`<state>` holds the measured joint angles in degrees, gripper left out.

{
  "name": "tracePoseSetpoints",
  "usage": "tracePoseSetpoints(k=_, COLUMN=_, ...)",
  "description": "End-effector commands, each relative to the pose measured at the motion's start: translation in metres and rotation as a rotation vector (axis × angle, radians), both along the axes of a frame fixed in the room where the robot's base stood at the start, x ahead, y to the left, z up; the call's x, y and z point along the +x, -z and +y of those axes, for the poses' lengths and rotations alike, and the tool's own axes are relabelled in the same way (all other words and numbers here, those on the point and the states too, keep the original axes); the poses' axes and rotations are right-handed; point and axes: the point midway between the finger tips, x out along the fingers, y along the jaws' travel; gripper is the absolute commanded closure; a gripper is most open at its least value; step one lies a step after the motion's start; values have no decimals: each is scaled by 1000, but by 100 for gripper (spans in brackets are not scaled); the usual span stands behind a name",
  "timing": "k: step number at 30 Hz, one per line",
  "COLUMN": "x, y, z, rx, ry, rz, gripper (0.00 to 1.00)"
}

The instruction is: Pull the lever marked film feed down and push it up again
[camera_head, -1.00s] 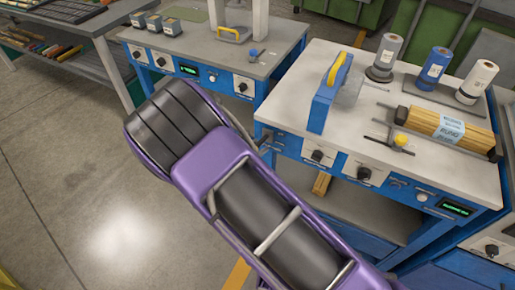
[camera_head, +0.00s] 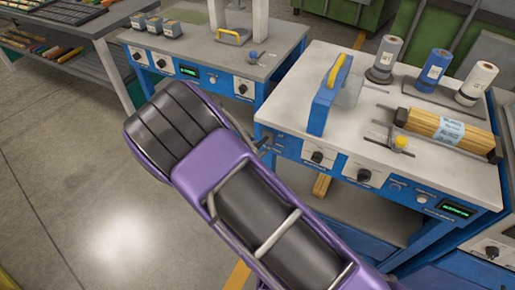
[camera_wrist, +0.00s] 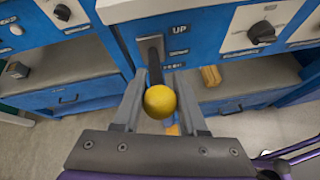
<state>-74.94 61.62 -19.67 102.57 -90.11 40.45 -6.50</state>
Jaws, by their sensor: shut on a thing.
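In the wrist view a lever with a yellow ball knob (camera_wrist: 160,103) comes out of a grey slotted plate (camera_wrist: 152,48) on a blue panel. Its dark shaft runs from the slot toward my gripper. The word UP is beside the slot top; the lower lettering is too small and partly covered to read. My gripper (camera_wrist: 159,84) is shut on the lever, one finger on each side of it at the knob. In the head view my purple arm hides the gripper and the lever.
A blue machine bench (camera_head: 290,118) with knobs and a green display carries a blue yellow-handled case (camera_head: 327,98), rolls and a wrapped bundle of sticks (camera_head: 447,127). Another bench (camera_head: 190,42) stands behind to the left. Open floor (camera_head: 70,180) lies at the left.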

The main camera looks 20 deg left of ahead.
Motion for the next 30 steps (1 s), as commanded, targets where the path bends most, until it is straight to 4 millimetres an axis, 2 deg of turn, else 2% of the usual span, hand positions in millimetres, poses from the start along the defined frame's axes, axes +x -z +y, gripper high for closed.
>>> tracePoseSetpoints(k=2, x=2, y=-3, z=1, rx=3, ry=-1, rz=-7, gripper=100)
tracePoseSetpoints(k=3, x=2, y=-3, z=1, rx=3, ry=-1, rz=-7, gripper=53)
tracePoseSetpoints(k=7, x=1, y=-2, z=1, rx=2, ry=-1, rz=-5, gripper=30)
tracePoseSetpoints(k=16, x=0, y=-1, z=1, rx=1, ry=0, rz=-2, gripper=29)
tracePoseSetpoints(k=20, x=-8, y=-6, z=2, rx=3, ry=-1, rz=-1, gripper=29)
tracePoseSetpoints(k=23, x=-22, y=-14, z=5, rx=3, ry=-2, rz=-1, gripper=29)
tracePoseSetpoints(k=30, x=-72, y=-44, z=14, rx=4, ry=-3, rz=-1, gripper=29)
